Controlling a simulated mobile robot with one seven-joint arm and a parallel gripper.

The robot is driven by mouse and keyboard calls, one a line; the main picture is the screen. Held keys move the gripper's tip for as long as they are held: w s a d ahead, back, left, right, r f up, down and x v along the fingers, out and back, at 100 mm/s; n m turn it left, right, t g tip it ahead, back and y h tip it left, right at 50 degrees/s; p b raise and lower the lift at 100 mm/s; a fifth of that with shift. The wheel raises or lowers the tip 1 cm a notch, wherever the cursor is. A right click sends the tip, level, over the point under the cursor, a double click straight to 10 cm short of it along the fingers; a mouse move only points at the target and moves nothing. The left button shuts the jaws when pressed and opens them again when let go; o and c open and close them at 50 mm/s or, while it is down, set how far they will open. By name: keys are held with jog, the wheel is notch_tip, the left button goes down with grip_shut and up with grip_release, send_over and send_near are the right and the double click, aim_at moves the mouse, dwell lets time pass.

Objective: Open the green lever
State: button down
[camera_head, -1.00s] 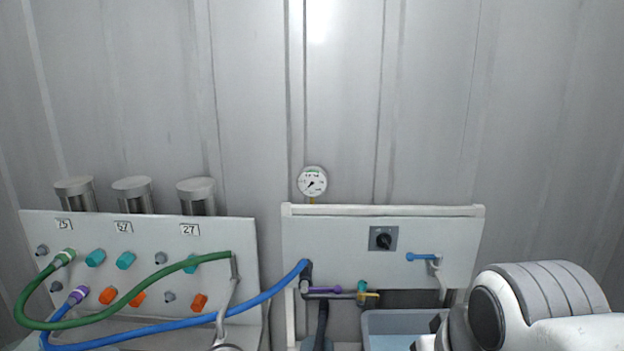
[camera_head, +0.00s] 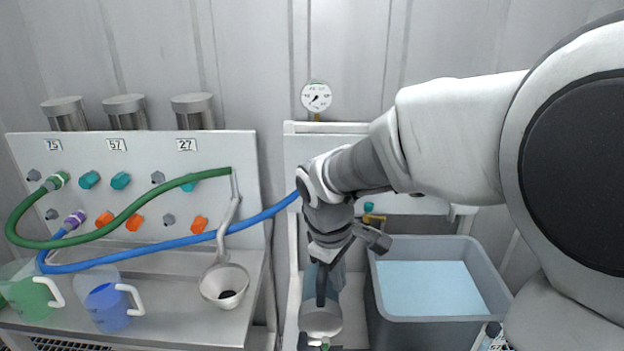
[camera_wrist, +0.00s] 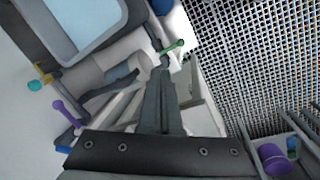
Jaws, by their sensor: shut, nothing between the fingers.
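The green lever (camera_wrist: 173,47) shows in the wrist view, just beyond the fingertips of my gripper (camera_wrist: 162,68). It is a short bar with a round knob at its right end. My gripper is shut with nothing between its fingers. The tips look very close to the lever's left end; I cannot tell if they touch. In the head view my gripper (camera_head: 321,302) points down in front of the right-hand panel, and a small green bit of the lever (camera_head: 325,344) shows at the bottom edge.
A grey bin (camera_head: 440,318) stands right of my gripper. A purple lever (camera_wrist: 64,112) and a yellow lever (camera_wrist: 44,76) are at left in the wrist view. Metal grating (camera_wrist: 262,60) lies at right. A blue hose (camera_head: 180,240) crosses the left panel toward my wrist.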

jog(key=w+a+f+n+g+b, duration=0.15)
jog(key=a+f, duration=0.25)
jog(key=f, duration=0.4)
jog(key=w+a+f+n+h+b, duration=0.1)
jog(key=a+f+n+b, duration=0.2)
jog(key=f, duration=0.4)
jog(key=w+a+f+n+b, duration=0.2)
jog(key=a+f+n, duration=0.15)
jog(key=f, duration=0.45)
jog(key=d+f+m+b, duration=0.1)
jog(key=d+f+b, duration=0.3)
jog(key=f, duration=0.5)
jog(key=shift+s+d+f, duration=0.2)
jog(key=shift+d+f, duration=0.2)
jog(key=shift+d, duration=0.8)
